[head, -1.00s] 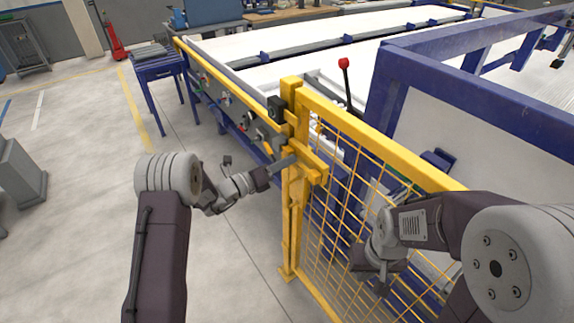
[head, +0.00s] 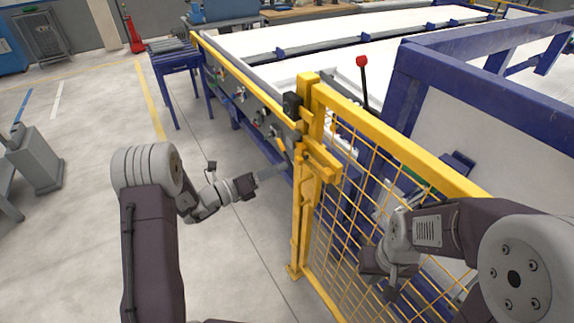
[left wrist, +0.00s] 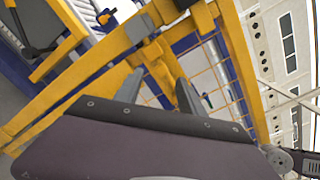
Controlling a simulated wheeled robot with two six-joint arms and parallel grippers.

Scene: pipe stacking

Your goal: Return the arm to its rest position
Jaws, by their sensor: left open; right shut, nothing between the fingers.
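My left arm comes in from the left in the head view. My left gripper (head: 274,172) is beside the yellow fence post, just left of it, with nothing in it. In the left wrist view the two grey fingers of this gripper (left wrist: 160,92) stand apart, with yellow fence bars behind them; whether they touch the fence cannot be told. My right arm is bent at the right side of the head view. My right gripper (head: 388,288) points down near the fence mesh and is shut and empty; its fingertips are hard to make out.
The yellow fence (head: 400,145) with its mesh stands close between my arms. Behind it are a blue machine frame (head: 480,85) and a long conveyor table (head: 290,55). A red-knobbed lever (head: 362,62) rises there. The floor (head: 75,220) at the left is open, apart from a grey stand (head: 37,165).

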